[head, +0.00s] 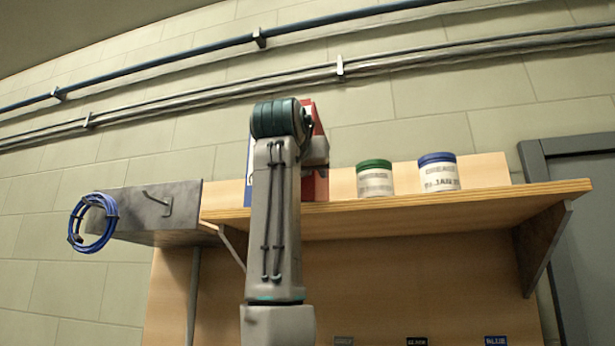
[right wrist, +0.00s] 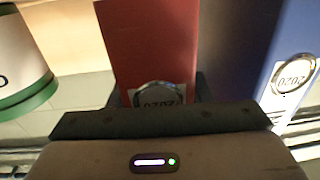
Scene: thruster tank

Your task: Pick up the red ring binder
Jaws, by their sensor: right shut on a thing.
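The red ring binder (head: 315,186) stands upright on the wooden shelf, mostly hidden in the head view behind my right arm. In the right wrist view the red binder (right wrist: 147,50) shows its spine with a round finger hole and a label. My right gripper (right wrist: 161,98) is shut on it, with one finger at each side of the spine. In the head view the right gripper's fingers are hidden behind the arm. My left gripper is not in view.
A blue binder (right wrist: 238,50) stands close beside the red one. A green-lidded jar (head: 375,179) and a blue-lidded jar (head: 438,173) stand on the shelf (head: 480,205) to the right. A blue cable coil (head: 93,222) hangs at a grey metal box (head: 150,214).

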